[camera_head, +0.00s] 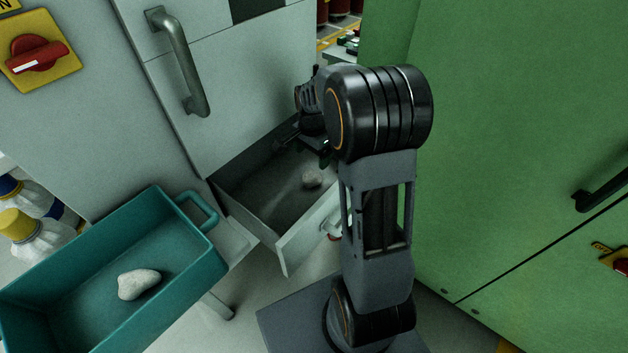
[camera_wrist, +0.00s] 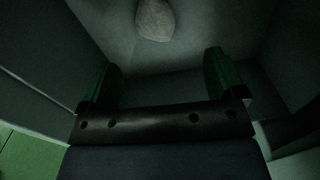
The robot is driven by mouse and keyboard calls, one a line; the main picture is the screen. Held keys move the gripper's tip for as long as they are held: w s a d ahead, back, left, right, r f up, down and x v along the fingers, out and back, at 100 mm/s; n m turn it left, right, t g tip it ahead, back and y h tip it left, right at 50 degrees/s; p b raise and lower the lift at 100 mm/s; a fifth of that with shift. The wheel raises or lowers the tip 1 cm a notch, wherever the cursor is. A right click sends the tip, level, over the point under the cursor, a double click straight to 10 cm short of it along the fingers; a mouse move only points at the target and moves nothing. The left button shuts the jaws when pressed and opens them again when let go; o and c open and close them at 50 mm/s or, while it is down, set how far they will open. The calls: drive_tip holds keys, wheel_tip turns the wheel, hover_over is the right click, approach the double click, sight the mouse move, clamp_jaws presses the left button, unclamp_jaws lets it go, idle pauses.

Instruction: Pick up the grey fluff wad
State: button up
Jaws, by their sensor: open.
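A grey fluff wad (camera_head: 312,178) lies on the floor of an open drawer (camera_head: 233,206) in the grey cabinet. It also shows at the top of the wrist view (camera_wrist: 155,19), beyond my fingertips. My gripper (camera_wrist: 162,72) is open, with nothing between its two green-edged fingers. In the head view my gripper (camera_head: 306,143) is over the back part of the drawer, partly hidden by my arm. A second pale grey wad (camera_head: 139,283) lies in the teal bin (camera_head: 193,262) at the lower left.
The drawer walls enclose the wad closely. A green cabinet (camera_head: 520,130) stands close on the right of my arm. White bottles with blue and yellow caps (camera_head: 30,235) stand at the left edge. A handle (camera_head: 180,62) sticks out from the grey cabinet above the drawer.

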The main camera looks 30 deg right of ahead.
sight(313, 173)
wheel_tip(313, 173, down, 4)
drive_tip(key=shift+s+f, duration=0.1)
drive_tip(key=shift+f, duration=0.15)
drive_tip(key=shift+s+f+b, duration=0.15)
drive_tip(key=shift+f+b, duration=0.1)
drive_tip(key=shift+f, duration=1.05)
drive_tip(key=shift+s+f+b, duration=0.15)
drive_tip(key=shift+f+b, duration=0.05)
drive_tip(key=shift+f, duration=1.1)
